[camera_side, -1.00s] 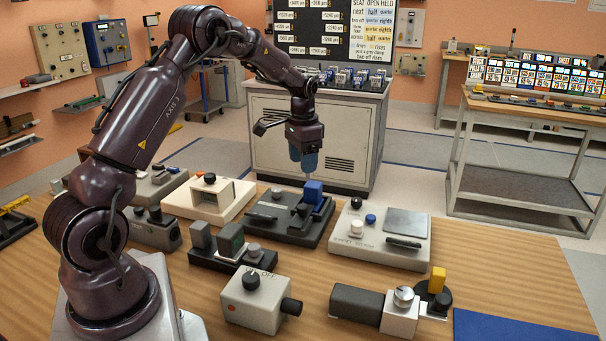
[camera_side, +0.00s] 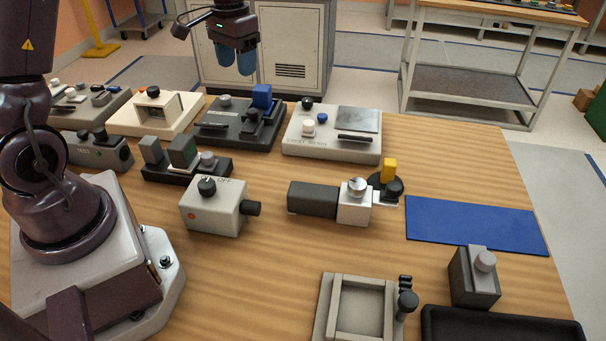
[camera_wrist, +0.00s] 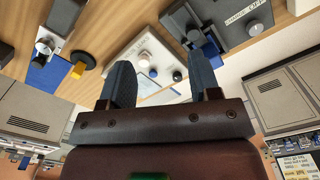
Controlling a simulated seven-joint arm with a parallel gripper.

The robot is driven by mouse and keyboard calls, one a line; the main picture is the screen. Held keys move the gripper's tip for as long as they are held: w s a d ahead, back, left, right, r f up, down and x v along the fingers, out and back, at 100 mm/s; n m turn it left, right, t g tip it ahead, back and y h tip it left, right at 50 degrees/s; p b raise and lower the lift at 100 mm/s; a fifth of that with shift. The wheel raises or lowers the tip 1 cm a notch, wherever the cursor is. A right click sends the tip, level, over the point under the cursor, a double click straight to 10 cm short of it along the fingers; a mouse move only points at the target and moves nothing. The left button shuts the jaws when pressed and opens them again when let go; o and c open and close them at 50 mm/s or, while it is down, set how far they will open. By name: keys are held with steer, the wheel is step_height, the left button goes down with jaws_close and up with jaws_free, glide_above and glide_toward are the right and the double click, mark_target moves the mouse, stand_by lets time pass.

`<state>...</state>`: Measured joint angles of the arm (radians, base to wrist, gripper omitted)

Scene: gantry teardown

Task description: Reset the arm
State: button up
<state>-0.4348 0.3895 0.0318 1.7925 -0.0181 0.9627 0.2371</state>
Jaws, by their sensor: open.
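My gripper (camera_side: 236,72) hangs in the air at the far side of the bench, fingers pointing down. Its two blue fingers are apart with nothing between them. The wrist view also shows my gripper (camera_wrist: 160,64) open and empty. In the side view it appears above and a little left of the blue block (camera_side: 262,96) on a dark fixture (camera_side: 215,125). The exact height over the bench is hard to tell. The upper part of my arm is out of the side view.
A pale panel with knobs (camera_side: 310,142) stands right of the dark fixture. Nearer are a grey box with a knob (camera_side: 210,212), a vise-like unit (camera_side: 312,199) and a tray frame (camera_side: 360,305). A blue mat (camera_side: 470,224) lies clear at right. A cabinet (camera_side: 290,50) stands behind.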

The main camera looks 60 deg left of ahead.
steer(key=s+d+r+m+t, duration=0.1)
steer(key=s+d+r+t, duration=0.1)
steer(key=s+d+r, duration=0.3)
steer(key=s+d+r+m+t, duration=0.1)
steer(key=s+d+r+t, duration=0.2)
steer(key=s+d+r, duration=0.3)
steer(key=s+d, duration=0.5)
steer(key=d, duration=0.1)
steer(key=shift+s+d+r+m+t, duration=0.15)
steer(key=shift+d+r+m+t, duration=0.15)
steer(key=shift+d+m, duration=0.1)
steer(key=shift+o, duration=0.2)
steer(key=shift+a, duration=0.1)
stand_by(1.0)
